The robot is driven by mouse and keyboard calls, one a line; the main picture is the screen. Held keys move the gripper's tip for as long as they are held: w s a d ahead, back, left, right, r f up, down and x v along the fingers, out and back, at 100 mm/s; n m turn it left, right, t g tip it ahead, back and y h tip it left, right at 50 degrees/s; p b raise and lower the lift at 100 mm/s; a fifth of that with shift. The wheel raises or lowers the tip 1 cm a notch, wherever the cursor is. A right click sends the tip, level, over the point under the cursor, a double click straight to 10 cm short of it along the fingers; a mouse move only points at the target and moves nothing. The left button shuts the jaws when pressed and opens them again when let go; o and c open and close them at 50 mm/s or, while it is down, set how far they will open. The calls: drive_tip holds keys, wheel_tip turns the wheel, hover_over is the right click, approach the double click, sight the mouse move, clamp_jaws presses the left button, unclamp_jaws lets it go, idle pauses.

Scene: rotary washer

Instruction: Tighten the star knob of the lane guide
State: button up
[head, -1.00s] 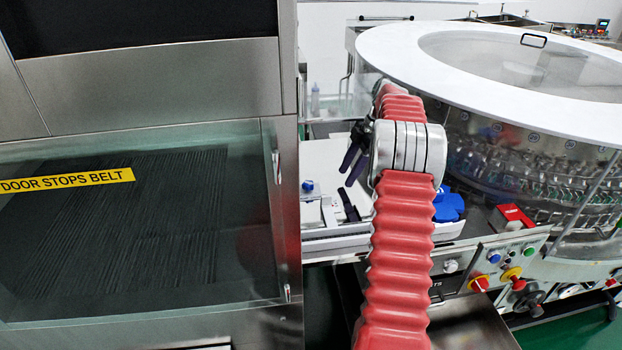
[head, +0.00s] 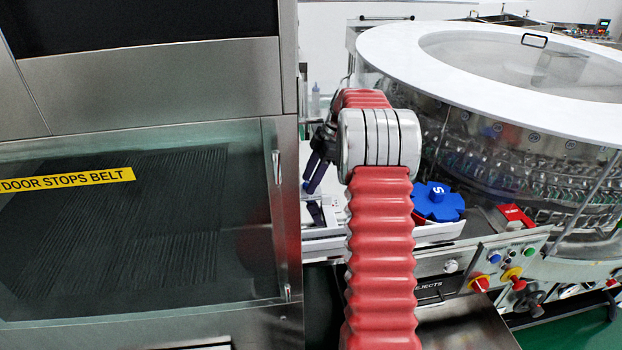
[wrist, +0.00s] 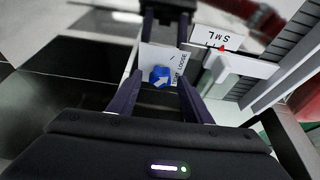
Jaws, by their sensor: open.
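The small blue star knob (wrist: 161,76) shows in the wrist view, with a white arrow on its top. It sits on a white plate (wrist: 150,55), with the word LOOSE at its right edge. My gripper (wrist: 160,82) is open, one dark finger on each side of the knob in the picture. I cannot tell its height above the knob or whether it touches. In the head view my gripper (head: 317,172) points down left of my red arm, and the knob (head: 307,186) is mostly covered by it.
A white S M L scale (wrist: 217,37) with a red pointer (wrist: 221,48) lies close right of the knob. A blue star wheel marked S (head: 437,201), a red box (head: 514,216) and a button panel (head: 510,258) are right of my arm. A glass-fronted cabinet (head: 150,230) stands left.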

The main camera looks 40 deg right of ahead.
drive_tip(key=shift+c, duration=0.6)
drive_tip(key=c, duration=0.9)
drive_tip(key=shift+c, duration=0.2)
drive_tip(key=shift+m, duration=0.5)
drive_tip(key=m+t, duration=0.1)
drive_tip(key=m, duration=0.1)
drive_tip(key=shift+s+a+m+h, duration=0.1)
drive_tip(key=shift+s+m+h, duration=0.05)
drive_tip(key=shift+m+h, duration=0.2)
drive_tip(key=m+t+h, duration=0.1)
drive_tip(key=m, duration=0.3)
drive_tip(key=shift+s+a+m, duration=0.1)
drive_tip(key=shift+m, duration=0.15)
drive_tip(key=m+h, duration=0.1)
drive_tip(key=m, duration=0.1)
drive_tip(key=m+h, duration=0.1)
drive_tip(key=m, duration=0.1)
drive_tip(key=shift+a+t, duration=0.15)
drive_tip(key=shift+t, duration=0.25)
drive_tip(key=shift+a+m+h, duration=0.1)
drive_tip(key=shift+m+h, duration=0.75)
drive_tip(key=shift+m, duration=1.35)
